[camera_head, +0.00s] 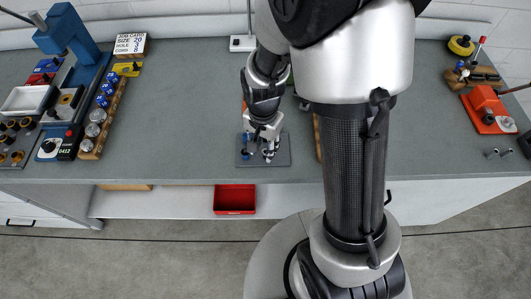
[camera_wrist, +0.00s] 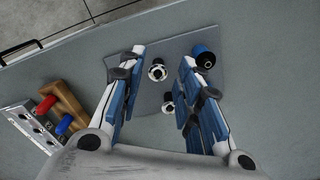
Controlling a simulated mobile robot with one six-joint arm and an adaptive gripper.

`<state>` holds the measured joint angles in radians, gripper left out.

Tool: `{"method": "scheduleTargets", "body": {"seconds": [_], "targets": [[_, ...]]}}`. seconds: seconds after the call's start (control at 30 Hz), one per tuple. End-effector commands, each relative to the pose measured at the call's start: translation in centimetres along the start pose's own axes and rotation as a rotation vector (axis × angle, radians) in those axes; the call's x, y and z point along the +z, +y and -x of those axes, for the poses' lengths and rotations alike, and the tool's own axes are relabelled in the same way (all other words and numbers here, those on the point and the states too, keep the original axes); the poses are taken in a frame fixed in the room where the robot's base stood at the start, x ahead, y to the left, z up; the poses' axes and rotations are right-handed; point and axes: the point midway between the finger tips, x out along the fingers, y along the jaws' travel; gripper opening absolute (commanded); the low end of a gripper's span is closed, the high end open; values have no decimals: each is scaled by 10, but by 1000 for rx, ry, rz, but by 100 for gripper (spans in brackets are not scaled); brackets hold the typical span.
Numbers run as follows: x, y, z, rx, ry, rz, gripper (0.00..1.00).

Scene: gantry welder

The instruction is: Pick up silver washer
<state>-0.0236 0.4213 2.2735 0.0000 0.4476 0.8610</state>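A dark grey plate (camera_head: 281,160) lies on the bench below my gripper (camera_head: 263,145). It also shows in the wrist view (camera_wrist: 213,84). One small silver ring-shaped piece with a dark centre (camera_wrist: 157,72) stands on the plate between my fingertips. A second similar piece (camera_wrist: 167,108) lies nearer the palm, between the fingers. I cannot tell for certain which is the silver washer. A blue and black cylinder (camera_wrist: 204,57) stands just outside the right finger. My gripper (camera_wrist: 163,60) is open, its fingers apart and holding nothing. In the head view the fingers partly hide the small pieces.
A wooden holder with red and blue pieces (camera_wrist: 57,112) stands left of the gripper in the wrist view. A red bin (camera_head: 234,199) sits below the bench edge. Tools and a rack (camera_head: 101,118) fill the bench's left end. The bench (camera_head: 185,100) between is clear.

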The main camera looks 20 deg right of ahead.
Motion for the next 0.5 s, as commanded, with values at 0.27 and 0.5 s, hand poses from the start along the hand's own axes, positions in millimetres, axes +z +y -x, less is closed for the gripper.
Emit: {"method": "scheduleTargets", "body": {"seconds": [0.27, 0.5], "targets": [[0, 0, -15, -1, 0, -1, 32], [0, 0, -15, -1, 1, 0, 32]]}}
